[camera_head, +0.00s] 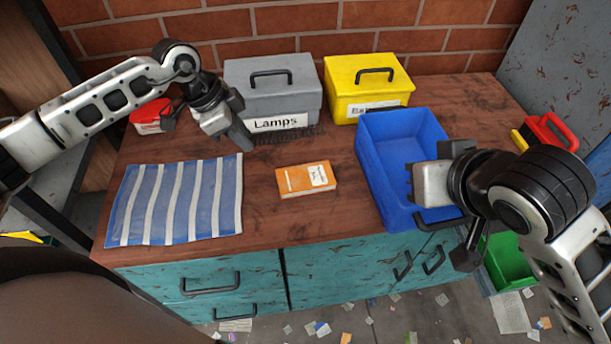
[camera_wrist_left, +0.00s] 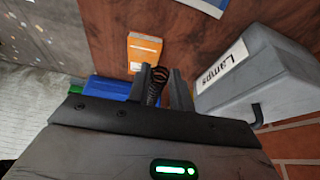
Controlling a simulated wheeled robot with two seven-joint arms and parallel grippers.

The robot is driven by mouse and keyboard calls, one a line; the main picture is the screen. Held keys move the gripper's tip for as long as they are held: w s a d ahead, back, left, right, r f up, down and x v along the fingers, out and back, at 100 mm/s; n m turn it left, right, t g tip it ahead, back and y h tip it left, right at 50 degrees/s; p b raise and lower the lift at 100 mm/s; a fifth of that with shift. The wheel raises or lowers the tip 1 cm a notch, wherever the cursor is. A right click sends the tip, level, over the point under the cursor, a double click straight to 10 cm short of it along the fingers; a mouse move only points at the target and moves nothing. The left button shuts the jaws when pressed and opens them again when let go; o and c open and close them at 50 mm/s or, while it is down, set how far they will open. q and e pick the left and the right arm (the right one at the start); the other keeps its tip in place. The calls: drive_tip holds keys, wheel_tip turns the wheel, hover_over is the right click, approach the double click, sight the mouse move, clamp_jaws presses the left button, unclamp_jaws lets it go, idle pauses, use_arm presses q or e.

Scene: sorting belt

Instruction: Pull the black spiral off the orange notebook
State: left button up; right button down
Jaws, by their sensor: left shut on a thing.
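The orange notebook (camera_head: 306,181) lies flat on the wooden table, with a pale label on its cover. It also shows in the left wrist view (camera_wrist_left: 144,54). My left gripper (camera_head: 243,139) is shut on the black spiral (camera_head: 290,135), which sticks out to the right in front of the grey box. The left wrist view shows the spiral (camera_wrist_left: 155,85) between the two fingers. The spiral is apart from the notebook, which lies below and to the right of the gripper in the head view. My right gripper (camera_head: 413,184) is over the blue bin; its fingers are not clear.
The blue bin (camera_head: 372,168) stands right of the notebook. A grey "Lamps" box (camera_head: 300,88) and a yellow box (camera_head: 346,78) stand at the back. A striped cloth (camera_head: 150,205) lies at left. A red-handled thing (camera_head: 548,130) is at far right. Table around the notebook is clear.

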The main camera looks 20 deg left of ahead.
use_arm(q)
drive_tip(key=s+d, duration=0.4)
drive_tip(key=s, duration=0.3)
drive_tip(key=shift+d+r, duration=0.15)
drive_tip(key=shift+r, duration=0.25)
idle(0.3)
